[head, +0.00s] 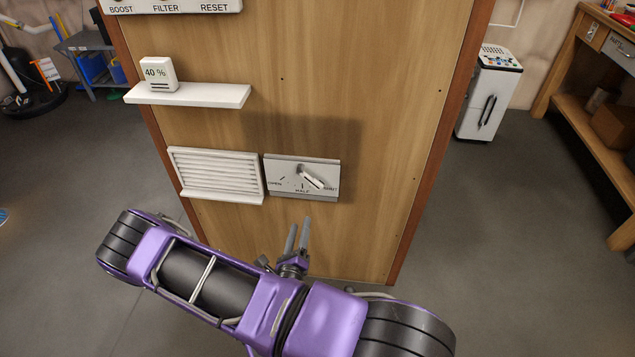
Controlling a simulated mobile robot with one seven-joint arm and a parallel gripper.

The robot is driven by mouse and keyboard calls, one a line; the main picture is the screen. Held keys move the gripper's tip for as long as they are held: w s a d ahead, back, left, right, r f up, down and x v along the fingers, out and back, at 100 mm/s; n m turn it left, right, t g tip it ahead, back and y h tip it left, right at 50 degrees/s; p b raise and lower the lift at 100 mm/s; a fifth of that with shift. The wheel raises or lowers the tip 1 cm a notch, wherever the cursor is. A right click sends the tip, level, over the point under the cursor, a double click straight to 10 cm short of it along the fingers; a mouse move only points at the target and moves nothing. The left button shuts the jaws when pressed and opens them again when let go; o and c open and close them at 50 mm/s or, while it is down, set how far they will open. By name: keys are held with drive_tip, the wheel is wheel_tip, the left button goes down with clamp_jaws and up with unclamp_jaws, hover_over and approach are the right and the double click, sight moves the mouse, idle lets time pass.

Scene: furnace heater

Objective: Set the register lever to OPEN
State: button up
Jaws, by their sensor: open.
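The register plate (282,184) is a pale panel low on the wooden board, with OPEN at its left, HALF at the bottom middle and SHUT at its right. Its white lever (312,177) points down and right, toward the SHUT mark. The louvred register (217,175) is just left of the plate, its slats looking nearly closed. My gripper (298,232) is below the plate with two grey fingers pointing up, apart from each other and with nothing between them. It looks clear of the lever. My purple arm crosses the bottom of the view.
A white shelf (190,95) holding a 40 % display (159,74) juts out above the louvres. A panel marked BOOST, FILTER and RESET (172,6) is at the top. A white cabinet (489,95) and wooden bench (597,130) stand at right. Board right of the plate is bare.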

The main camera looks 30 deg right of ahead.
sight(310, 182)
drive_tip(key=b+x, duration=0.1)
drive_tip(key=x, duration=1.6)
drive_tip(key=shift+w+d+f, duration=0.1)
drive_tip(key=shift+d, duration=0.1)
clamp_jaws()
idle(0.8)
